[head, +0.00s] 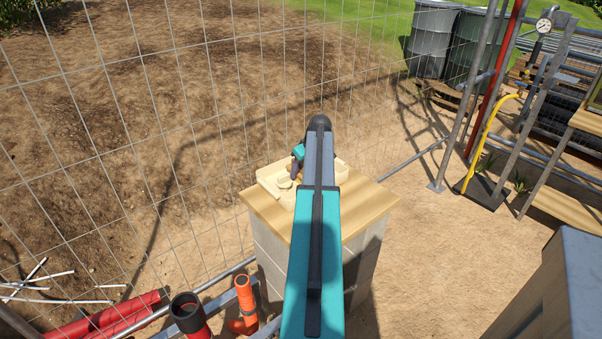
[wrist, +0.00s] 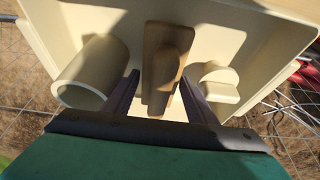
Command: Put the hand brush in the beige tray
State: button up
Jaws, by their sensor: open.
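The beige tray (head: 268,181) sits on the wooden top of a block stand in the head view, partly hidden by my arm. It fills the upper part of the wrist view (wrist: 215,38). A brown wooden piece, which looks like the hand brush (wrist: 164,62), lies inside the tray. My gripper (wrist: 160,80) is open, with one dark finger on each side of this piece. I cannot tell whether the fingers touch it. In the head view the gripper is largely hidden behind my arm.
In the tray, a beige hollow cylinder (wrist: 92,72) lies left of my fingers and a beige rounded piece (wrist: 217,88) lies right. The wooden top (head: 368,207) is bare at right. A wire fence (head: 130,130) runs behind; red and orange pipes (head: 246,296) stand at front left.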

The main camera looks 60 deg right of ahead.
jog(key=v, duration=1)
jog(key=shift+b, duration=0.3)
dwell(0.4)
